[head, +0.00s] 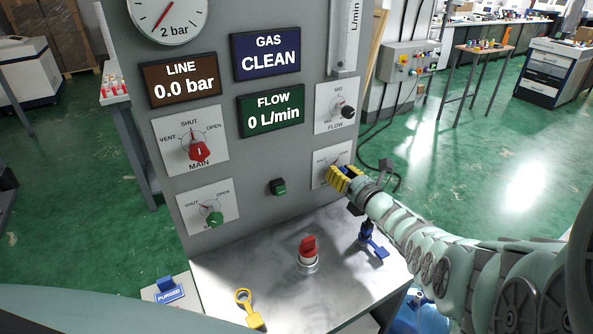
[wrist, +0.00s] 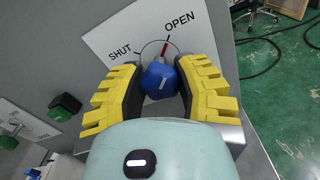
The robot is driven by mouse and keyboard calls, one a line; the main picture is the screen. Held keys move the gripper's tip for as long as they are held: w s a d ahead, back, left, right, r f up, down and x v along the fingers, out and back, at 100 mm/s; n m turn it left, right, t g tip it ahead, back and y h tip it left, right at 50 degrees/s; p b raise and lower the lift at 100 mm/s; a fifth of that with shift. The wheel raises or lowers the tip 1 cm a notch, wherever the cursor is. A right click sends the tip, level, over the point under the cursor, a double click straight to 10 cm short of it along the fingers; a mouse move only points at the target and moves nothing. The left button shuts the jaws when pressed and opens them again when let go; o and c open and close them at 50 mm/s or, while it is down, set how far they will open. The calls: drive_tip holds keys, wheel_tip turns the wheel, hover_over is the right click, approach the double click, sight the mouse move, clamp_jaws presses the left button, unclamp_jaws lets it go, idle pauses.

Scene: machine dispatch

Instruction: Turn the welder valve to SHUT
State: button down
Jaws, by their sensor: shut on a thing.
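A valve with a blue knob (wrist: 160,80) sits on a white plate marked SHUT and OPEN (wrist: 122,42). Its name label is hidden, so I cannot read whether it says welder. A red pointer above the knob lies near the OPEN mark, away from SHUT. My gripper (wrist: 160,92) is shut on the blue knob, with a yellow-and-black finger on each side. In the head view my gripper (head: 343,178) covers the knob at the lower right plate (head: 322,163) of the grey panel.
The MAIN valve's red knob (head: 199,151), a green knob (head: 215,218) and a black FLOW knob (head: 348,112) are on the same panel. A green button (head: 279,187) is left of my gripper. A red knob (head: 308,248), yellow tag (head: 246,305) and blue tag (head: 374,243) are on the metal shelf below.

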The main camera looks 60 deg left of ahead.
drive_tip(key=shift+w+n+b, duration=0.1)
drive_tip(key=shift+n+b, duration=1.25)
drive_tip(key=shift+n, duration=0.05)
drive_tip(key=n+b, duration=0.3)
drive_tip(key=n, duration=0.3)
drive_tip(key=shift+f+b, duration=0.15)
drive_tip(key=shift+b, duration=0.25)
drive_tip(key=n+b, duration=0.4)
drive_tip(key=n, duration=0.1)
drive_tip(key=shift+n, duration=0.4)
drive_tip(key=shift+s+n+b, duration=0.2)
drive_tip(key=shift+n+b, duration=1.15)
drive_tip(key=shift+n, duration=0.25)
drive_tip(key=c, duration=0.6)
unclamp_jaws()
